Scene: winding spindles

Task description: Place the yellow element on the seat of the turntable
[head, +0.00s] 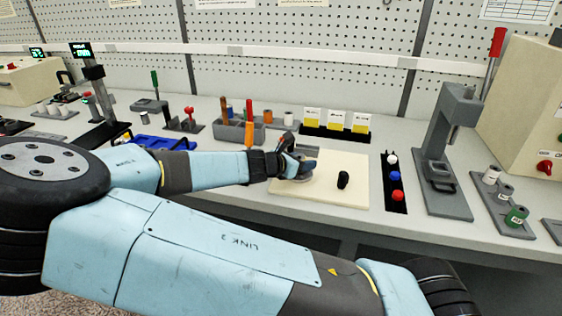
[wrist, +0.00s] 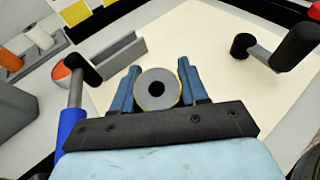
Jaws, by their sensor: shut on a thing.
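My gripper (wrist: 158,86) has its two blue fingers shut on a round element (wrist: 143,93) with a grey face, a dark centre hole and a thin yellow rim. I take this as the yellow element; it sits between the fingers in the wrist view. In the head view my gripper (head: 300,165) is over the left part of a cream board (head: 320,192). A grey round base shows low beside the fingers there, and I cannot tell whether it is the turntable. Its seat is hidden, and the element is not clear in the head view.
A black knob (head: 343,180) stands on the board right of my gripper. A dark rack (head: 395,183) with white, blue and red knobs is further right, before a grey press (head: 443,160). A grey bin (head: 238,131) with upright tools and yellow-card holders (head: 335,122) stand behind.

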